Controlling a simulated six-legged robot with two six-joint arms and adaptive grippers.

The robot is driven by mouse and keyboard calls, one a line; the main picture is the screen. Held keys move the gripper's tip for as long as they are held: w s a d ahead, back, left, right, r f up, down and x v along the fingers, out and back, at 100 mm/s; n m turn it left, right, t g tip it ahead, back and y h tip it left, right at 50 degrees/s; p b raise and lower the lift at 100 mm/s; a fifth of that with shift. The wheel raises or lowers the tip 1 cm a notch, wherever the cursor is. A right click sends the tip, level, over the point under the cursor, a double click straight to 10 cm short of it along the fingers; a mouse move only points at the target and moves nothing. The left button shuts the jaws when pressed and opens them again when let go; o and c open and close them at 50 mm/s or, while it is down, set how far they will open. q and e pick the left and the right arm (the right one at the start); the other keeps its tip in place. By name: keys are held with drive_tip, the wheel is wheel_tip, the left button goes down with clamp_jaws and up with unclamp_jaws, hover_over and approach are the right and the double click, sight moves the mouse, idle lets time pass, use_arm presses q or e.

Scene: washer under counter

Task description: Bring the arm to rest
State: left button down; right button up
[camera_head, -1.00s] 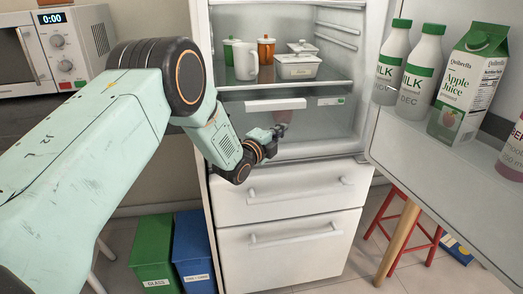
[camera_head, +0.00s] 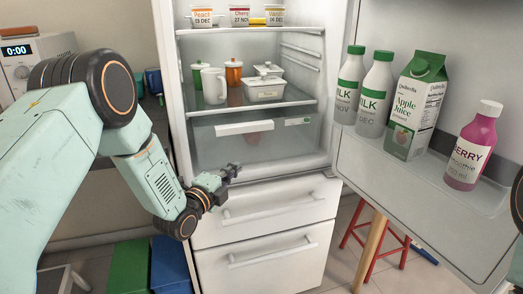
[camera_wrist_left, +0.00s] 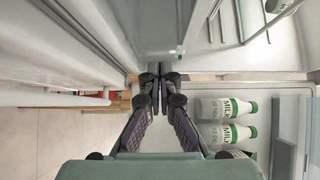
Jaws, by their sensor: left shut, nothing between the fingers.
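My left arm comes in from the left in the head view. Its gripper (camera_head: 222,178) is in front of the open fridge (camera_head: 318,150), just above the top drawer front and below the clear bin. In the left wrist view the two fingers of my left gripper (camera_wrist_left: 160,82) are together with nothing between them. My right gripper is not seen; only a dark and pale piece, likely of my own right arm, shows at the right edge of the head view.
The open fridge door (camera_head: 370,170) stands at the right with milk bottles (camera_head: 374,88), an apple juice carton (camera_head: 415,108) and a berry smoothie (camera_head: 471,146). A shelf holds a white mug (camera_head: 214,86) and containers. A microwave (camera_head: 40,62), bins (camera_head: 169,265) and a red stool (camera_head: 378,245) stand around.

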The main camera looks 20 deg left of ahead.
use_arm(q)
drive_tip(key=s+d+f+n+g+y, duration=0.2)
drive_tip(key=s+f+n+g, duration=0.7)
drive_tip(key=s+f+n, duration=0.85)
drive_tip(key=s+f+n+g, duration=0.1)
drive_tip(key=s+f+g, duration=0.1)
drive_tip(key=s, duration=0.7)
drive_tip(key=s+d+f+n+g+y, duration=0.1)
drive_tip(key=s+f+g, duration=0.1)
drive_tip(key=s, duration=0.8)
drive_tip(key=s+d+f+n+g, duration=0.1)
drive_tip(key=s+f+g, duration=0.2)
drive_tip(key=s, duration=0.7)
drive_tip(key=shift+g, duration=0.8)
drive_tip(key=shift+f, duration=0.1)
